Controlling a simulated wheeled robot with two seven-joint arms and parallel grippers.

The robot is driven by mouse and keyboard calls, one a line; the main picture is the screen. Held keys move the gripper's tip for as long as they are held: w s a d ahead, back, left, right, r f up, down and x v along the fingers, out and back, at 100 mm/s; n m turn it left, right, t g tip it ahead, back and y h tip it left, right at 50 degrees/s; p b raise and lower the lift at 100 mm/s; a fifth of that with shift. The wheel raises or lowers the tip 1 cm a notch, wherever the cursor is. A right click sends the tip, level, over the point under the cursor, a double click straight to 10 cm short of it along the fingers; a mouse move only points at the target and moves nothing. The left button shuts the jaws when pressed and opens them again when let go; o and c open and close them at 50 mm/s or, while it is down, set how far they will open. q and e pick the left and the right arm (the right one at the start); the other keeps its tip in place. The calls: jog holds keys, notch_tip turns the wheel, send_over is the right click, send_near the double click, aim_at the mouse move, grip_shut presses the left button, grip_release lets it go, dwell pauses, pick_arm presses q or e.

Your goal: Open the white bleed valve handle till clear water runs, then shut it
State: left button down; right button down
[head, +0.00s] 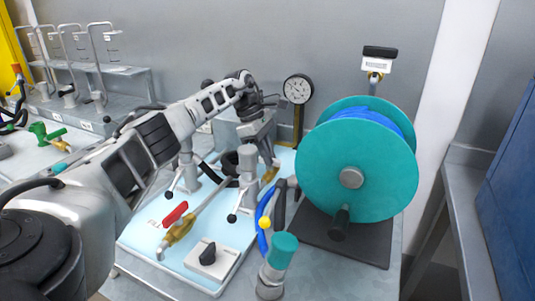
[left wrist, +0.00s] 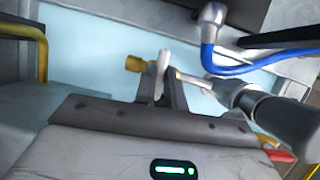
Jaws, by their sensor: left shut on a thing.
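The white bleed valve handle (left wrist: 163,66) shows in the left wrist view as a small upright white bar between my two dark fingers. A brass fitting (left wrist: 135,63) sits just left of it, with a pale rod on its other side. In the head view my left gripper (head: 268,158) reaches down behind the grey post, its fingers near a brass piece (head: 271,173). The handle itself is hidden there. My left gripper (left wrist: 162,92) is shut on the handle. I cannot make out any running water in either view. My right gripper is not in view.
A teal reel (head: 325,175) stands right of the gripper, with a blue hose (head: 262,205) close by. A gauge (head: 298,89) stands behind. A red lever (head: 175,213), a black knob (head: 208,253) and a teal-capped post (head: 283,250) are in front.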

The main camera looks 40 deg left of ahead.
pick_arm(q)
jog(key=shift+m, duration=0.4)
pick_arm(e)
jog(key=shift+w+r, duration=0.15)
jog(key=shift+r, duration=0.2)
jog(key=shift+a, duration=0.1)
pick_arm(q)
jog(key=c, duration=1.5)
grip_release()
jog(key=shift+o, duration=0.2)
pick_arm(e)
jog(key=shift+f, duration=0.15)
